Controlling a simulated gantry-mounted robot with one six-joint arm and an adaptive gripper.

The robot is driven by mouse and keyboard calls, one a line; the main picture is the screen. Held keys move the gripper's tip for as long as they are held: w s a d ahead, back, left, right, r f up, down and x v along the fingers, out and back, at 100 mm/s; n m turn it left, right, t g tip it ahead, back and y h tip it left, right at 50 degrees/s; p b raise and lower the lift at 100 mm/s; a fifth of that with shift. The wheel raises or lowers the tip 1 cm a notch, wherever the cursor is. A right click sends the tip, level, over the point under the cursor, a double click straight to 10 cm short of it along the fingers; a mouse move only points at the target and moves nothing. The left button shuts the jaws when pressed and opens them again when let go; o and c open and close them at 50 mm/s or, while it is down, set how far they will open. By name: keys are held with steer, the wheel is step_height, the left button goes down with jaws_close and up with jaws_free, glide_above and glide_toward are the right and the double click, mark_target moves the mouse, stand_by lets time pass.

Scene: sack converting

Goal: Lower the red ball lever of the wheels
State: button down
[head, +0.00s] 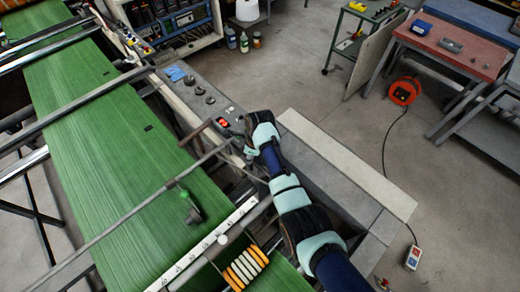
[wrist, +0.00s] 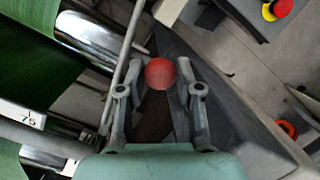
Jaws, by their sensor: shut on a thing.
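The red ball (wrist: 159,73) of the lever shows in the wrist view, between the two grey fingers of my gripper (wrist: 161,80). The fingers are shut on it, one on each side. The lever's rod is not clearly visible below the ball. In the head view my arm reaches in from the lower right, and its end is by the grey control panel (head: 205,92) beside the green web (head: 105,140). The ball and my fingertips cannot be made out there.
A metal rod (wrist: 122,68) runs close to the left finger in the wrist view. A red and yellow button (wrist: 276,9) is at upper right. In the head view, a grey ledge (head: 330,160) borders the machine. Open floor with an orange cable reel (head: 404,91) lies to the right.

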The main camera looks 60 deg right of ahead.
steer(key=shift+r, duration=0.3)
steer(key=c, duration=1.2)
jaws_free()
steer(key=o, duration=0.4)
steer(key=shift+s, duration=0.15)
steer(key=v, duration=1.2)
